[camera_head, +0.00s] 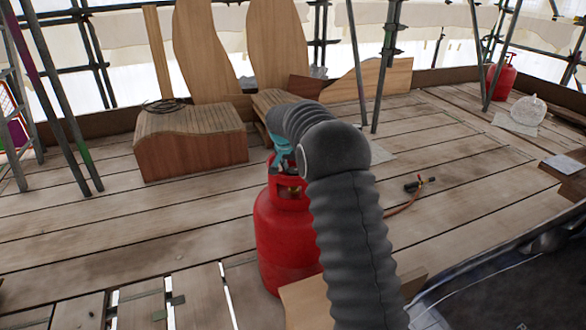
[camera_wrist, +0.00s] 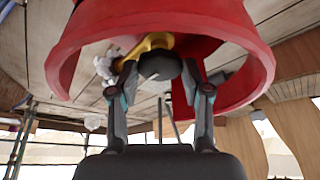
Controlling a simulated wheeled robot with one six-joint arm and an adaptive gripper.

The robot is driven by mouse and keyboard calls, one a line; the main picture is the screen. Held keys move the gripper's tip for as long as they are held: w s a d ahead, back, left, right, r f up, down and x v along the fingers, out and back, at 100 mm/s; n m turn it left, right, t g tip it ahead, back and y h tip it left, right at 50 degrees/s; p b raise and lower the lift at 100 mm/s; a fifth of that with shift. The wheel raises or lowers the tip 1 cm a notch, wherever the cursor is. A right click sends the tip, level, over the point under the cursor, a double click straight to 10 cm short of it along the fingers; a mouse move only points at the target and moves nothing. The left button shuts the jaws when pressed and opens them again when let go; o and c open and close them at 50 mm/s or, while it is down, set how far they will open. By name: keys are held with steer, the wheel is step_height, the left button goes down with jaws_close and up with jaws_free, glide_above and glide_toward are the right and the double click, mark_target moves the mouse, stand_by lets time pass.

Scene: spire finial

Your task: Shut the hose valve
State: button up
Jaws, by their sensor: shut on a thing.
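A red gas cylinder (camera_head: 283,240) stands upright on the deck in the head view, partly hidden behind my arm. My gripper (camera_head: 288,172) reaches down to its top collar. In the wrist view the red collar (camera_wrist: 255,75) curves around the valve. There my gripper (camera_wrist: 160,82) has one finger on each side of a dark round valve knob (camera_wrist: 160,66) and is shut on it. A brass fitting (camera_wrist: 148,44) shows beside the knob. How far the knob is turned cannot be told.
An orange-red hose (camera_head: 404,204) with a dark torch handle (camera_head: 413,187) lies right of the cylinder. A wooden box (camera_head: 190,155) stands at left. Another red cylinder (camera_head: 502,78) stands far right. Scaffold poles (camera_head: 387,65) rise behind.

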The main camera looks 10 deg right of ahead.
steer(key=shift+f, duration=0.1)
steer(key=o, duration=1.2)
steer(key=shift+a, duration=0.1)
steer(key=shift+c, duration=0.2)
steer(key=v, duration=1.2)
